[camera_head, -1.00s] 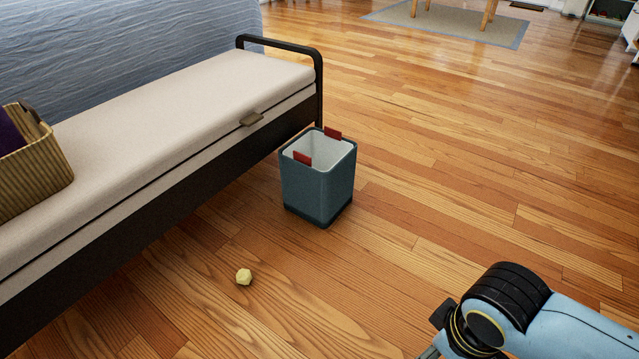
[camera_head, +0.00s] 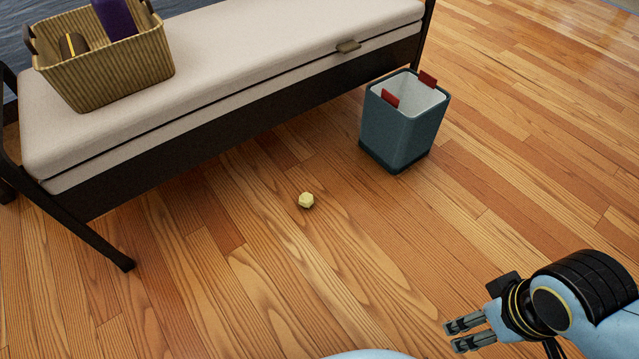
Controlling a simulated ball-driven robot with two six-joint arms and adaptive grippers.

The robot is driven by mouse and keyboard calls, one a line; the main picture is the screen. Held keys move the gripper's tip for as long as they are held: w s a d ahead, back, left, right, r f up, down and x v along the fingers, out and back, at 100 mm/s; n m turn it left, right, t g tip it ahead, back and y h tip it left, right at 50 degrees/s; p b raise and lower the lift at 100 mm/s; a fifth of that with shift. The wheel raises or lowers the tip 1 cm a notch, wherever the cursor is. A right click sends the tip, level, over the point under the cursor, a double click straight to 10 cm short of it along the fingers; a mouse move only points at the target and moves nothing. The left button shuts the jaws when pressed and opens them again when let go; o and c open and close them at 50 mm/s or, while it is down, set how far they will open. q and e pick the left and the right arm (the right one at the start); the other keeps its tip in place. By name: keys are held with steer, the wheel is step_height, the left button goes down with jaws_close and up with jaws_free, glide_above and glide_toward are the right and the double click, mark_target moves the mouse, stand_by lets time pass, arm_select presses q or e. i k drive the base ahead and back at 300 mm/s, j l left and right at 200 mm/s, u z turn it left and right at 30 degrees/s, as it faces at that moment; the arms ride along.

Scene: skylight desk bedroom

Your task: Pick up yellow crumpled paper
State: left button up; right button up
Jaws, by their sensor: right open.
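The yellow crumpled paper (camera_head: 306,200) is a small pale ball lying on the wooden floor, in front of the bench and left of the bin. My right gripper (camera_head: 450,336) is at the lower right, its two fingers pointing left and apart with nothing between them. It is well to the right of and nearer than the paper, not touching it. My left gripper is out of view.
A bench (camera_head: 250,62) with a pale cushion and dark frame stands behind the paper. A ribbed basket (camera_head: 120,72) sits on it. A dark teal bin (camera_head: 395,135) with red tabs on its rim stands to the right. The floor around the paper is clear.

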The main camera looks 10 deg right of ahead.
mark_target(306, 201)
steer(key=i+l+u, duration=0.7)
steer(key=l, duration=0.3)
